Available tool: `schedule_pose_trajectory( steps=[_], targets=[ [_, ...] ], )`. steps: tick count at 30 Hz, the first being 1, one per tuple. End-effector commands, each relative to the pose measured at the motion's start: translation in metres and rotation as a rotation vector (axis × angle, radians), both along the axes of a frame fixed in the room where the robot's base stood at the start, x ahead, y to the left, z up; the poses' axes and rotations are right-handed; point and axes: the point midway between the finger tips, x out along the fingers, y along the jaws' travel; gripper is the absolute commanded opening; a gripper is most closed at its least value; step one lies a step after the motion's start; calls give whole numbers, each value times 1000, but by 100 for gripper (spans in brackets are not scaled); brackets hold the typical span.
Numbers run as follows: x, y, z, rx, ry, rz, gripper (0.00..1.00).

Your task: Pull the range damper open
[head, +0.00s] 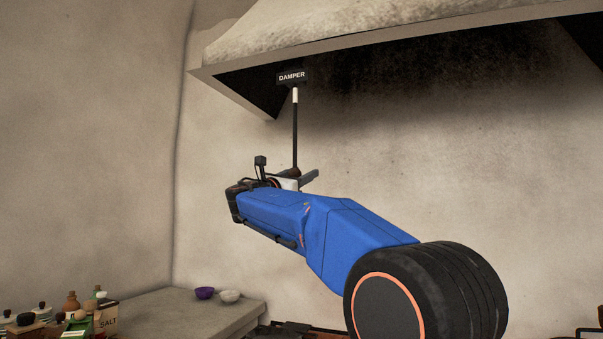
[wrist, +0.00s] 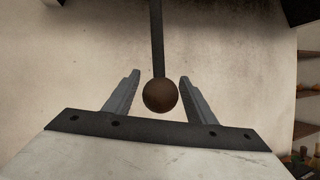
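The damper is a thin dark rod (head: 295,130) with a pale band near its top, hanging below a black "DAMPER" sign (head: 291,77) under the hood. In the wrist view the rod ends in a round brown knob (wrist: 160,95). My gripper (wrist: 157,85) is open, with one grey finger on each side of the knob and a visible gap on both sides. In the head view my gripper (head: 306,180) is at the rod's lower end, and my blue arm partly hides it.
The range hood (head: 400,25) spans the top, with a sooty wall below it. Shelves (wrist: 308,95) stand at the right in the wrist view.

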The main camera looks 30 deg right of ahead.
Motion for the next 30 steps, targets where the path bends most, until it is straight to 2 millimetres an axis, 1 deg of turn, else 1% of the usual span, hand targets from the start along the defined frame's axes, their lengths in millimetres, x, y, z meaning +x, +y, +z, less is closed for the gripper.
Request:
schedule_pose_trajectory(
  steps=[9,14,30],
  targets=[
    [-1,2,1,-1,-2,1,50],
    [-5,13,-4,-1,-1,4,50],
    [-40,99,-40,-2,-1,5,50]
  ],
)
